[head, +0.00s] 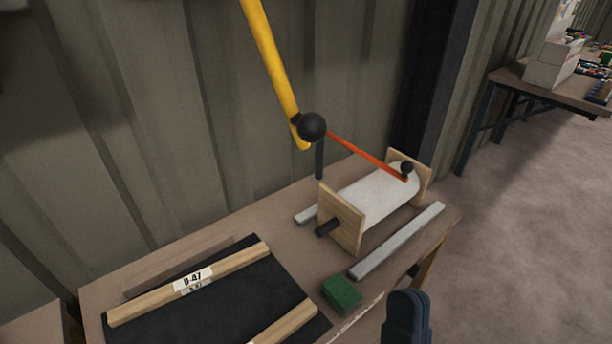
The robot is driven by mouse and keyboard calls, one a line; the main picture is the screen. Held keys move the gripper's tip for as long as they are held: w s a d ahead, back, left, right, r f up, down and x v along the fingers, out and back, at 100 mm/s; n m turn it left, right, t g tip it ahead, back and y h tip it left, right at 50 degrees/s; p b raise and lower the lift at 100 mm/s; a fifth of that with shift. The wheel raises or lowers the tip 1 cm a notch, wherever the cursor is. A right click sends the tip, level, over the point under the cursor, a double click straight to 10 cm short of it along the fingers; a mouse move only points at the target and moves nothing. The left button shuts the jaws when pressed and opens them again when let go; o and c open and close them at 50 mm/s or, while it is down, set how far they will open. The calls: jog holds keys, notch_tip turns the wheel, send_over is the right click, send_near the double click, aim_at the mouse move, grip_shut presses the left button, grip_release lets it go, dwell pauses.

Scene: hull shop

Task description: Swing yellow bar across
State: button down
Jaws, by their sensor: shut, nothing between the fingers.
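The yellow bar (268,55) rises steeply from the bench, leaning up and left past the picture's top edge. Its lower end is beside a black ball (311,127) on a dark post (319,160). The bar's upper end is out of view. My gripper (407,295), dark blue, shows at the bottom edge, shut and empty, well below and right of the bar and apart from it.
The white roll sits between wooden end plates (342,217) on the bench (285,250). A grey metal strip (398,240), a green block (341,294) and a black mat (225,300) with wooden strips lie nearby. A corrugated wall stands behind; open floor (520,240) is at right.

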jog(key=w+a+m+g+h+b, duration=0.2)
jog(key=w+a+m+g+h, duration=0.1)
jog(key=a+m+h, duration=0.5)
jog(key=m+g+b, duration=0.2)
jog(key=m+g, duration=0.2)
send_near(307, 139)
jog(key=p+x, duration=0.3)
jog(key=x, duration=0.3)
jog(key=shift+w+d+r, duration=0.15)
jog(key=shift+w+d, duration=0.1)
jog(key=shift+w, duration=0.1)
